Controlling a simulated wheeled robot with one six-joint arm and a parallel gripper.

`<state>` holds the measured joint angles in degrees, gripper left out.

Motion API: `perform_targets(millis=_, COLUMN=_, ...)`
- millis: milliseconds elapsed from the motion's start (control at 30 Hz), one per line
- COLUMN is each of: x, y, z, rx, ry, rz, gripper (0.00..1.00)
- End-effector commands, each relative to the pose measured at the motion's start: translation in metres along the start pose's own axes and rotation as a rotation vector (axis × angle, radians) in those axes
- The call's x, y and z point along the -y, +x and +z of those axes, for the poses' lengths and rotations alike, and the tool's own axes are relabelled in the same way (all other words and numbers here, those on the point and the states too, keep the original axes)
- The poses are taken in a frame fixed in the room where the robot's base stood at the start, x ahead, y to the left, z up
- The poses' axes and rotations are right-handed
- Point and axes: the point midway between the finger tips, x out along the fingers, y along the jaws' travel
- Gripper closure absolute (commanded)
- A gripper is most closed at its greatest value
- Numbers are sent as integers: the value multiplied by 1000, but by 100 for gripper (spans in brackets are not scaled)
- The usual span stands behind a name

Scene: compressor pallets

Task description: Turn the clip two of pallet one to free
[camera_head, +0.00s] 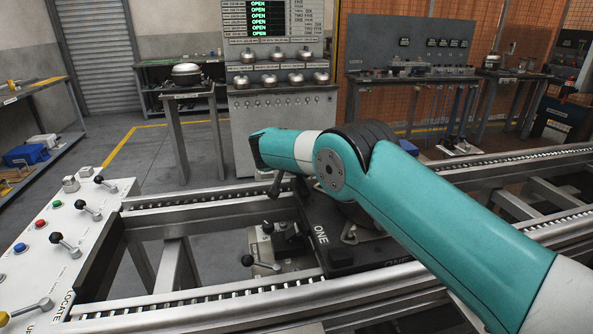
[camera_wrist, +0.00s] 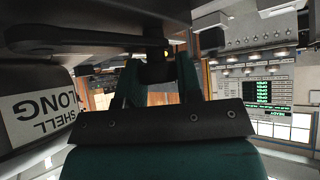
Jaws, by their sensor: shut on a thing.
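Pallet one (camera_head: 318,258) is a dark plate marked ONE on the conveyor, partly covered by my arm in the head view. In the wrist view, my gripper (camera_wrist: 156,75) is shut on a dark upright piece (camera_wrist: 155,66) at the end of a dark flat bar (camera_wrist: 85,40). This looks like a clip, but no number on it is readable. In the head view, my wrist hangs over the pallet's far left part, and the fingers and clip cannot be made out clearly there.
A white label reading SHELL LONG (camera_wrist: 42,108) is upside down, close on the left in the wrist view. A control panel (camera_head: 62,245) with levers and buttons stands at left. Roller rails (camera_head: 230,300) run along the conveyor. A cabinet (camera_head: 282,120) with OPEN displays stands behind.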

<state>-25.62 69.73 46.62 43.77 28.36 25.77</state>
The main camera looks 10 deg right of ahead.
Motion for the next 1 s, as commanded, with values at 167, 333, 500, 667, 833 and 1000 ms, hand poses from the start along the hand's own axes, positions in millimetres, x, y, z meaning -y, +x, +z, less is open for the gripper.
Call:
perform_targets(millis=167, x=-2, y=1, z=-1, rx=-1, ry=2, rz=5, gripper=100)
perform_targets(millis=333, x=-1, y=1, z=-1, rx=-1, ry=2, rz=3, gripper=42)
perform_targets(millis=500, x=-1, y=0, z=0, rx=-1, ry=1, rz=2, gripper=42)
perform_targets(millis=667, x=0, y=-8, z=0, rx=-1, ry=0, rz=0, gripper=42)
perform_targets(millis=833, x=1, y=-39, z=0, rx=-1, ry=0, rz=-3, gripper=42)
perform_targets(millis=1000, x=0, y=-83, z=0, rx=-2, ry=0, rz=-3, gripper=42)
